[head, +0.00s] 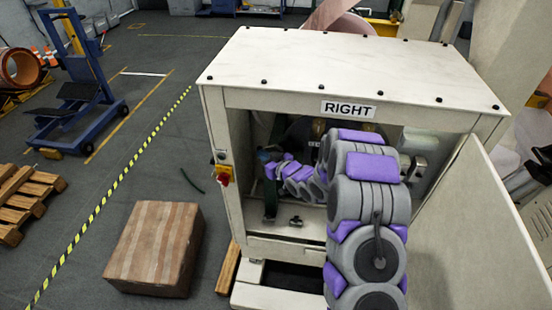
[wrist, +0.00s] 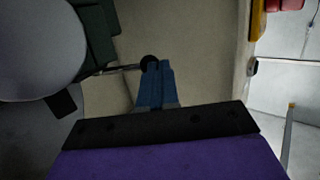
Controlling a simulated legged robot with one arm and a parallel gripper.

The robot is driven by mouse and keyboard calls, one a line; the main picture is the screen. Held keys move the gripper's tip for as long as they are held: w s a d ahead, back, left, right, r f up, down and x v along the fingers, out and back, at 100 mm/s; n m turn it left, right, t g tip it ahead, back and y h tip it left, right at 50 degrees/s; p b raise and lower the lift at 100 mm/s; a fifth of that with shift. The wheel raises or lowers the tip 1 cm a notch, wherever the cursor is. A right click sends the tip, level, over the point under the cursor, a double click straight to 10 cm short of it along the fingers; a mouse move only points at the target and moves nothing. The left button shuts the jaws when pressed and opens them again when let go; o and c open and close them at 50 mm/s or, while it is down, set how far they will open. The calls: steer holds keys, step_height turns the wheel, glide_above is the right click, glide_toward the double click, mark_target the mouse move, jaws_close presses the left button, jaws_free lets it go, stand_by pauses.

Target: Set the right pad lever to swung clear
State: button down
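The pad lever shows in the wrist view as a thin rod with a round black knob (wrist: 149,62). The rod runs left from the knob to a dark green block (wrist: 98,35). My gripper (wrist: 158,68) has blue fingers that look close together, with their tips at the knob. I cannot tell whether they grip it or only touch or overlap it. In the head view my gripper (head: 265,157) is inside the left part of the open cabinet marked RIGHT (head: 350,80). There the lever is too small and dark to make out.
The cabinet's open door (head: 485,225) stands at the right, close to my arm. A red and yellow switch (head: 222,175) is on its left post. A large pale round body (wrist: 35,45) fills the wrist view's upper left. A brown box (head: 155,248) sits on the floor at left.

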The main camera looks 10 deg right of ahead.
steer(key=shift+m+t+h, duration=0.5)
steer(key=shift+m+h, duration=0.3)
steer(key=shift+h, duration=0.1)
steer(key=shift+w+a+p, duration=0.3)
steer(key=shift+w+a, duration=0.15)
steer(key=shift+w, duration=0.25)
steer(key=shift+w+a+p, duration=0.3)
steer(key=shift+w+a, duration=0.1)
steer(key=shift+w, duration=0.35)
steer(key=shift+w+a+p, duration=0.3)
steer(key=shift+w+a, duration=0.15)
steer(key=shift+w, duration=0.4)
steer(key=shift+a, duration=0.1)
